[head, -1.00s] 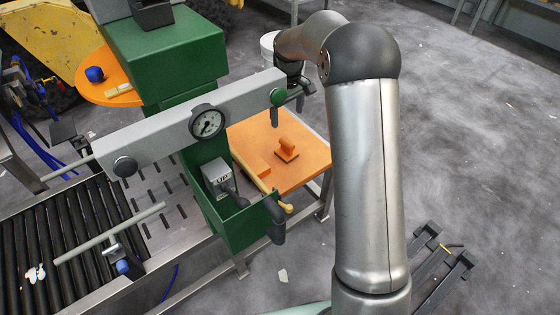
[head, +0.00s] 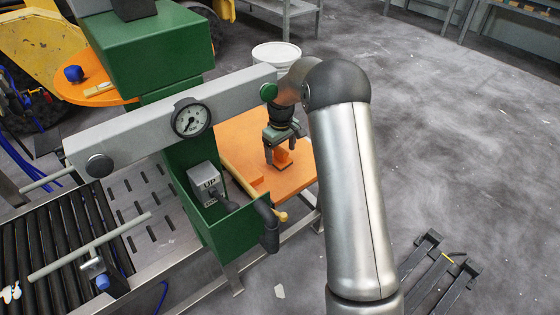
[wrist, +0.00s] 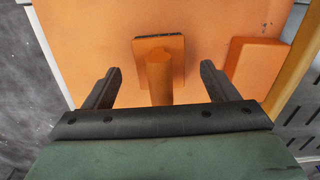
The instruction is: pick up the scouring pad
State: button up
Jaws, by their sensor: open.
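The scouring pad (head: 284,158) is an orange block with an upright handle and a thin dark underside. It rests on the orange tabletop (head: 240,138) beside the green press. In the wrist view the pad (wrist: 175,48) stands at top centre, its handle pointing towards me. My gripper (head: 279,154) is over the pad in the head view and partly covers it. In the wrist view my gripper (wrist: 160,68) is open, one finger on each side of the handle. Gaps show on both sides, and nothing is held.
A raised orange block (wrist: 256,65) lies right of the pad. The green press (head: 190,150) with its grey beam (head: 140,122) and gauge stands close on the left. A white pail (head: 277,52) stands behind.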

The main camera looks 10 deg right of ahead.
aim_at(281, 149)
notch_tip(281, 149, down, 2)
jog(key=shift+f, duration=0.1)
jog(key=c, duration=1.1)
jog(key=shift+r, duration=0.2)
notch_tip(281, 149, up, 10)
jog(key=p, duration=0.3)
jog(key=shift+f, duration=0.1)
jog(key=shift+o, duration=0.7)
